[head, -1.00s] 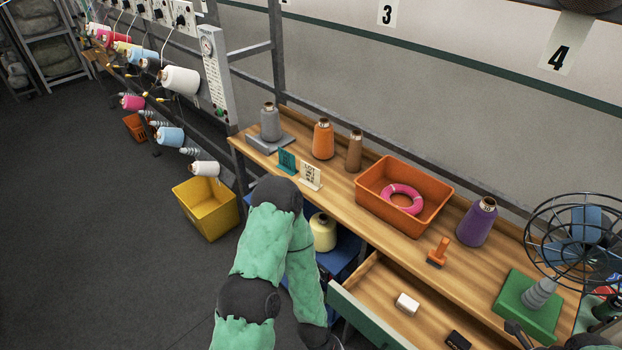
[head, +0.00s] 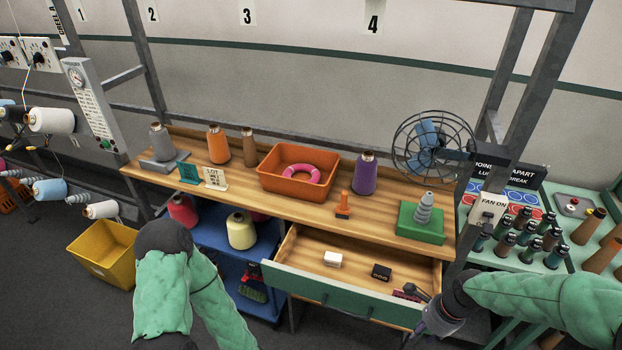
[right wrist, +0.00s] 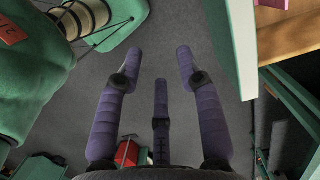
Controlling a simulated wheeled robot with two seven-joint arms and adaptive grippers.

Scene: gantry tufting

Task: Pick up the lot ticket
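A small white card with dark print (head: 215,178), which looks like the lot ticket, stands upright on the wooden bench in the head view. It is just right of a teal card (head: 188,173). Its print is too small to read surely. My right gripper (head: 428,325) is at the front right, by the open drawer and far from the card. In the right wrist view its purple fingers (right wrist: 159,65) are spread with nothing between them, above the grey floor. My left arm bends down in front of the bench's left part; its gripper is outside the picture.
An orange tray (head: 270,183) with a pink ring, several yarn cones and a fan (head: 428,150) stand on the bench. The green-fronted drawer (head: 340,293) sticks out, holding small blocks. A yellow bin (head: 105,255) is on the floor at left. A post stands right of the fan.

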